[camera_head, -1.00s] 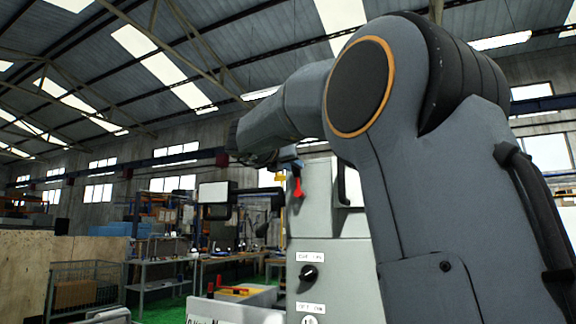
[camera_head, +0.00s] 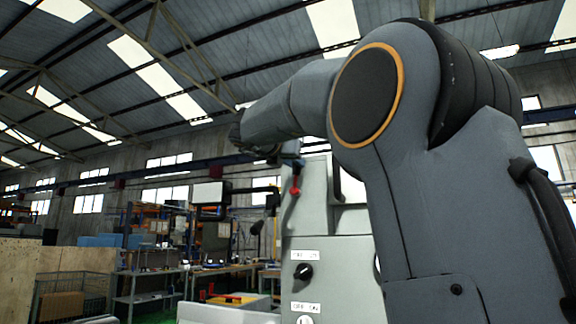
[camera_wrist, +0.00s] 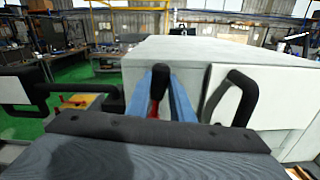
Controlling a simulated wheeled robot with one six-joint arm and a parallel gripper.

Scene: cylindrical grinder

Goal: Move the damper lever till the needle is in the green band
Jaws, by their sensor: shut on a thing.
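My gripper (camera_wrist: 166,88) shows two blue fingers in the wrist view, closed on both sides of a lever with a black rounded end (camera_wrist: 160,80) and a red part (camera_wrist: 153,106) below it. In the head view my gripper (camera_head: 289,150) is small and partly hidden behind my arm; the red part of the lever (camera_head: 295,187) shows just under it, at the upper left of the grey machine cabinet (camera_head: 325,262). No needle, gauge or green band can be made out in either view.
A black handle (camera_wrist: 232,98) stands close right of the fingers on the cabinet. A dark box on a black arm (camera_wrist: 28,88) is at the left. A black rotary knob (camera_head: 303,271) is on the cabinet front. Shelves and benches stand behind.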

